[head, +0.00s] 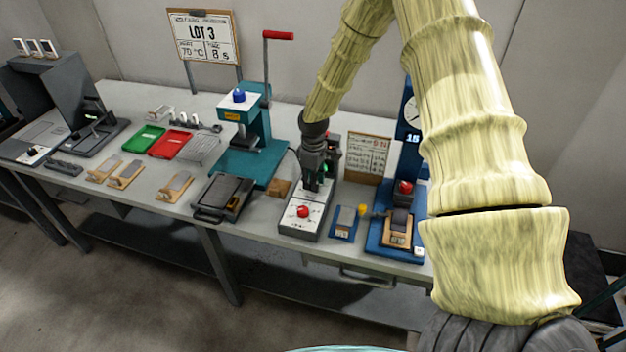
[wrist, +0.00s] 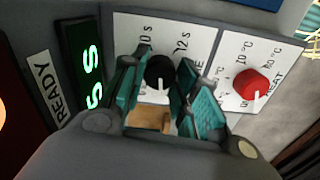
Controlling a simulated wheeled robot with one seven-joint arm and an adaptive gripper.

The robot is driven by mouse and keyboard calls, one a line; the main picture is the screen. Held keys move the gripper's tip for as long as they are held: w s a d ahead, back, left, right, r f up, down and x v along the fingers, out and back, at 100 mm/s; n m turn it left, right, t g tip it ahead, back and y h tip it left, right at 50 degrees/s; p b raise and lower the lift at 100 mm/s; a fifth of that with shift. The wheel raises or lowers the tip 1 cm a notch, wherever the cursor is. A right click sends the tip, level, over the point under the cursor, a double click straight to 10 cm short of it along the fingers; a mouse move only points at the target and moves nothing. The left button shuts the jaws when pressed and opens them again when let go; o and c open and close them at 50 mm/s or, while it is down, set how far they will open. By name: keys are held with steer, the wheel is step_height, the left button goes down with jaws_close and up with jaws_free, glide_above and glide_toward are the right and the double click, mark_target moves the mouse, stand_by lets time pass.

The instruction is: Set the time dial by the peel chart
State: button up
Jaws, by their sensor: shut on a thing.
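My gripper (head: 317,184) reaches down over the control box (head: 292,222) in the head view. In the wrist view my teal fingers (wrist: 161,84) are shut on the black time dial (wrist: 160,70), one on each side. Its white pointer mark faces the bottom of the picture. The scale marks "10 s" and "12 s" show above it; other marks are hidden by the fingers. The peel chart (head: 368,153) stands behind the bench's right part, its writing too small to read.
A red heat dial (wrist: 251,84) sits right of the time dial. A green-lit display (wrist: 91,75) and a READY label (wrist: 53,87) are at left. A teal press (head: 246,140) stands left of the box; a blue tester (head: 408,140) stands right.

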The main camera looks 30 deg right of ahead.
steer(key=shift+n, duration=1.6)
steer(key=o, duration=1)
steer(key=shift+o, duration=0.2)
step_height(320, 180, up, 12)
